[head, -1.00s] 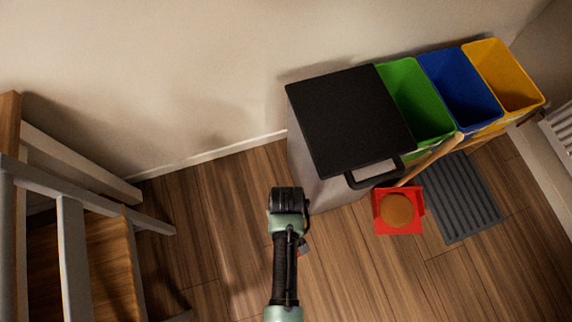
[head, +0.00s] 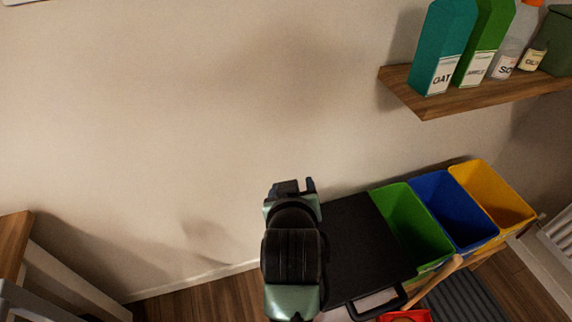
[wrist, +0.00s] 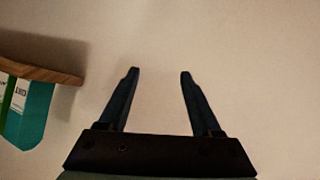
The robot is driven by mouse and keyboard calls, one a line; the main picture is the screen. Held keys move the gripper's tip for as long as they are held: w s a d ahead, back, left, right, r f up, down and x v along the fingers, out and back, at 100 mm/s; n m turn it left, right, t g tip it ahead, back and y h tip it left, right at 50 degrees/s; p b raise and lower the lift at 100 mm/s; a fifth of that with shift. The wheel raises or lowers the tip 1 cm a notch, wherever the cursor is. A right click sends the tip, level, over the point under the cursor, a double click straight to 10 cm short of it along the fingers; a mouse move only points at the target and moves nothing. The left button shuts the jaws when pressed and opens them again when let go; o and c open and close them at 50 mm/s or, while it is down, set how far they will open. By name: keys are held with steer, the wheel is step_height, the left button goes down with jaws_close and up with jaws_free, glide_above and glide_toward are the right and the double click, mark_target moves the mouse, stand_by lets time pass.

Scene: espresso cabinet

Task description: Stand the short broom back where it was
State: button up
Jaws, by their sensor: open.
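A tan wooden handle (head: 436,281), apparently the short broom's, leans at a slant against the front of the green bin in the head view. Its lower end meets a red piece (head: 405,317) on the floor, mostly cut off by the picture's bottom edge. Whatever sits in the red piece is barely visible now. My gripper (head: 293,186) is raised in front of the bare wall, up and left of the handle and well apart from it. In the wrist view my gripper (wrist: 160,74) is open, with nothing between its fingers.
A black-lidded bin (head: 362,240) stands just right of my arm, then the green (head: 412,225), blue (head: 452,210) and yellow bins (head: 492,195). A wooden shelf (head: 470,101) with cartons and bottles juts out upper right. The wall's middle is clear.

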step_height(320, 180, up, 19)
steer(key=w+t, duration=0.2)
steer(key=t, duration=0.4)
steer(key=s+r+m+t, duration=0.1)
steer(key=s+r+t, duration=0.4)
steer(key=r, duration=0.9)
steer(key=s+a+r+m+t, duration=0.1)
steer(key=s+r+t, duration=0.4)
steer(key=s+r, duration=0.5)
step_height(320, 180, up, 5)
steer(key=shift+a, duration=0.1)
